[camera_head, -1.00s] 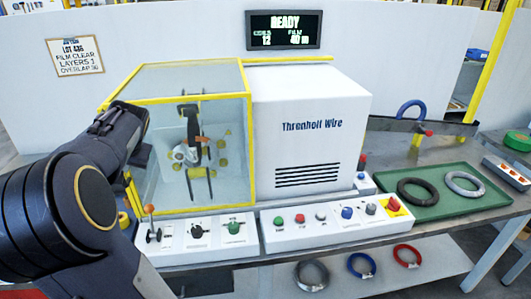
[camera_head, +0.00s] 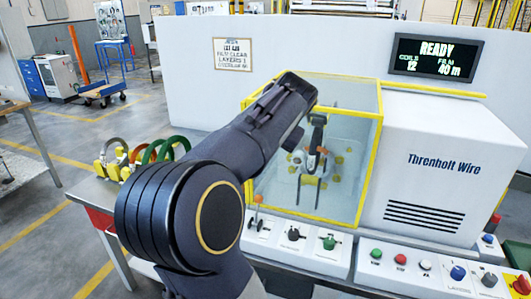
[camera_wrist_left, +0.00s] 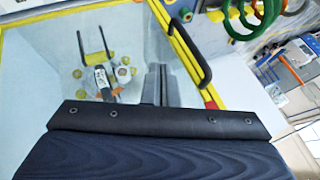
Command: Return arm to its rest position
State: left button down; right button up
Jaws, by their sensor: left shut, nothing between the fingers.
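My left arm (camera_head: 215,190) reaches up from the bottom of the head view, in front of the wrapping machine's clear, yellow-framed chamber (camera_head: 372,110). In the wrist view my left gripper (camera_wrist_left: 160,75) shows as narrow dark fingers, shut and empty, before the chamber panel. Its fingertips are hard to make out in the head view. The chamber's yellow edge and a black handle (camera_wrist_left: 203,66) are just right of the fingers. Inside the chamber is a dark mechanism with yellow rollers (camera_wrist_left: 97,80). My right gripper is not in view.
Several coils, including a green one (camera_head: 176,143), stand on the table left of my arm. Control panels with a lever (camera_head: 257,212) and coloured buttons (camera_head: 400,258) run along the machine's front. The white Threnholt Wire housing (camera_head: 440,150) is right. The display (camera_head: 436,58) reads READY.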

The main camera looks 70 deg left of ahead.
pick_arm(q)
jog(key=shift+d+r, duration=0.3)
jog(key=shift+r, duration=0.15)
jog(key=w+d+f+m+t+h, duration=0.1)
jog(key=w+d+f+t+h, duration=0.15)
jog(key=d, duration=0.45)
jog(key=w+d+f+m+t+h, duration=0.1)
jog(key=w+d+f+m, duration=0.15)
jog(key=d, duration=0.35)
jog(key=w+d+f+m+t+h, duration=0.1)
jog(key=w+d+f+h, duration=0.1)
jog(key=d+f, duration=0.35)
jog(key=s+d+f+m+h, duration=0.1)
jog(key=s+d+f+h, duration=0.1)
jog(key=d, duration=0.9)
jog(key=s+d+f+m+h, duration=0.2)
jog(key=d+f, duration=0.3)
jog(key=d, duration=0.6)
jog(key=shift+s+t+h, duration=0.45)
jog(key=shift+s+h, duration=0.05)
jog(key=shift+h, duration=0.35)
